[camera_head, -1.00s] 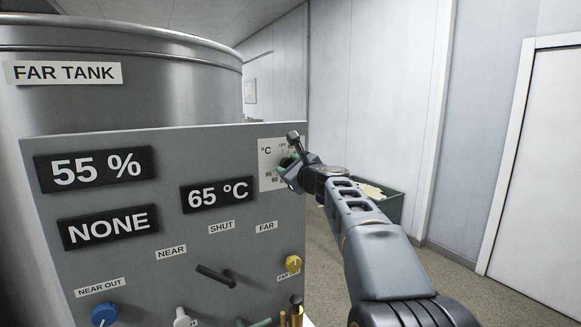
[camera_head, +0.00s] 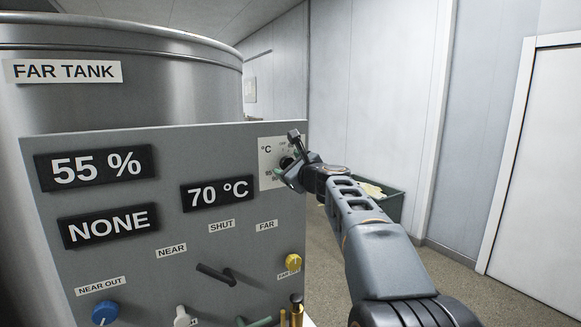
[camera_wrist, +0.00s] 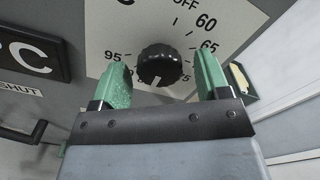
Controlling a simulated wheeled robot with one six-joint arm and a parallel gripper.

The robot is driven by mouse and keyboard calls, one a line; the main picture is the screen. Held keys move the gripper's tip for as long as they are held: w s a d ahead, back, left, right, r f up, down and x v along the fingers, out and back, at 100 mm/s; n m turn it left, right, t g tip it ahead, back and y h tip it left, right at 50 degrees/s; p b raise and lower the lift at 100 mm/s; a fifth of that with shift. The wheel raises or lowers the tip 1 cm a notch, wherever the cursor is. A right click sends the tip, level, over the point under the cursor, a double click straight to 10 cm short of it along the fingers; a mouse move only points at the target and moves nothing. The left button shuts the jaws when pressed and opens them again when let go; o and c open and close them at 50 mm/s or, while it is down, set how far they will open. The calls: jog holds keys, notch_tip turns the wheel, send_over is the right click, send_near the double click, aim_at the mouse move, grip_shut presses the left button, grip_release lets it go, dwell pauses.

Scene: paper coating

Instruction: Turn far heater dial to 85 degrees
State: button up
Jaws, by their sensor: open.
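The heater dial (camera_wrist: 160,66) is a black ribbed knob on a white scale plate (camera_wrist: 110,22). The plate is marked OFF, 60, 65 and 95, with other numbers partly hidden. A white pointer mark shows on the knob's lower side. My gripper (camera_wrist: 164,82) is open, with its green fingers on either side of the knob, apart from it in the wrist view. In the head view my gripper (camera_head: 293,166) is at the panel's upper right and hides most of the dial. The temperature display (camera_head: 218,194) reads 70 °C.
The grey panel (camera_head: 150,285) also carries displays (camera_head: 95,168) reading 55 % and NONE, a black lever (camera_head: 216,275), a blue knob (camera_head: 104,312) and a yellow knob (camera_head: 293,262). A green bin (camera_head: 391,207) stands behind my arm. The floor at right is clear.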

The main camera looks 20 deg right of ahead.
jog(key=s+d+b, duration=0.1)
jog(key=s+b, duration=0.2)
jog(key=s, duration=1)
jog(key=shift+s+d, duration=0.3)
jog(key=s+a+f+n+g, duration=0.2)
jog(key=f+n+g, duration=0.2)
jog(key=f+n, duration=0.45)
jog(key=s+a+f+n+g, duration=0.2)
jog(key=a+f+n+g, duration=0.3)
jog(key=f, duration=0.7)
jog(key=s+a+f+n+g+h, duration=0.2)
jog(key=s+a+f+n+g, duration=0.3)
jog(key=s+f+n, duration=0.7)
notch_tip(320, 180, down, 2)
jog(key=a+n, duration=0.2)
jog(key=shift+n, duration=0.35)
